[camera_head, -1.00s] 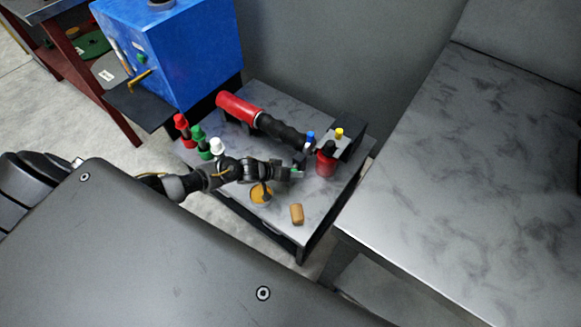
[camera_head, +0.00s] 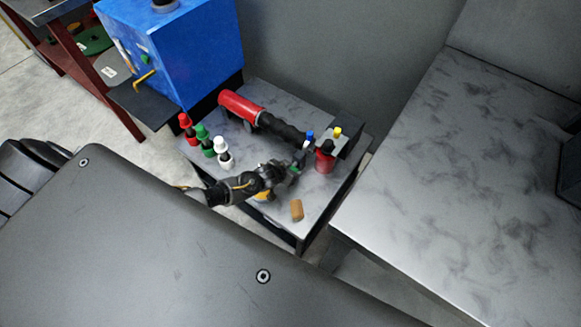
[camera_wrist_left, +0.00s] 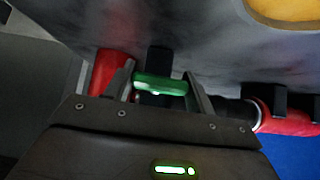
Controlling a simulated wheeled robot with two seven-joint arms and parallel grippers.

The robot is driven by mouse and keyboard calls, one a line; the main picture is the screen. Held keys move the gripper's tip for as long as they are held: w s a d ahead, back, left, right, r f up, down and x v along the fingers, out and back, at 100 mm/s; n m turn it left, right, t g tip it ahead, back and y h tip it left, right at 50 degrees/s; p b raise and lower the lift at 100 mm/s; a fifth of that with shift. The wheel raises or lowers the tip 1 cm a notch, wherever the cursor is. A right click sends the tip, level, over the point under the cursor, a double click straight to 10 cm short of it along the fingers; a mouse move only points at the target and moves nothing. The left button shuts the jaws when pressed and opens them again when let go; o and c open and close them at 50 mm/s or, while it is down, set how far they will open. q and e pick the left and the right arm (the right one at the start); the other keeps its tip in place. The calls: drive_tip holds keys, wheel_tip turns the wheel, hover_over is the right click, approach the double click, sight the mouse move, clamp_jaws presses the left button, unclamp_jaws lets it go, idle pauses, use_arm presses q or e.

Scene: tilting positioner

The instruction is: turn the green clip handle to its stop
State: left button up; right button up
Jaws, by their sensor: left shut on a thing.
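The green clip handle (camera_wrist_left: 160,84) shows in the left wrist view as a short green bar between my two fingers. My left gripper (camera_wrist_left: 163,88) is shut on it, with one finger at each end of the bar. In the head view my left gripper (camera_head: 292,168) reaches in over the small marbled table, beside the red bottle and the block with coloured knobs. The handle is small there and mostly hidden by the gripper, so its angle is hard to tell. My right gripper is not in view.
A red bottle (camera_head: 325,161) and a dark block (camera_head: 349,130) stand close to the gripper. A red cylinder with a black ribbed part (camera_head: 241,104) lies behind. Red, green and white bottles (camera_head: 222,153) stand left. A cork-coloured piece (camera_head: 297,210) lies in front.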

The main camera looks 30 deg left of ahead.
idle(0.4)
use_arm(q)
drive_tip(key=o, duration=1)
drive_tip(key=p+v, duration=0.1)
drive_tip(key=p, duration=0.1)
drive_tip(key=p+v, duration=0.1)
drive_tip(key=v, duration=0.1)
drive_tip(key=shift+w+r+p, duration=0.1)
drive_tip(key=shift+r+p, duration=0.2)
drive_tip(key=shift+p, duration=0.1)
drive_tip(key=p+v, duration=0.7)
drive_tip(key=shift+s+a, duration=0.1)
drive_tip(key=shift+s, duration=0.2)
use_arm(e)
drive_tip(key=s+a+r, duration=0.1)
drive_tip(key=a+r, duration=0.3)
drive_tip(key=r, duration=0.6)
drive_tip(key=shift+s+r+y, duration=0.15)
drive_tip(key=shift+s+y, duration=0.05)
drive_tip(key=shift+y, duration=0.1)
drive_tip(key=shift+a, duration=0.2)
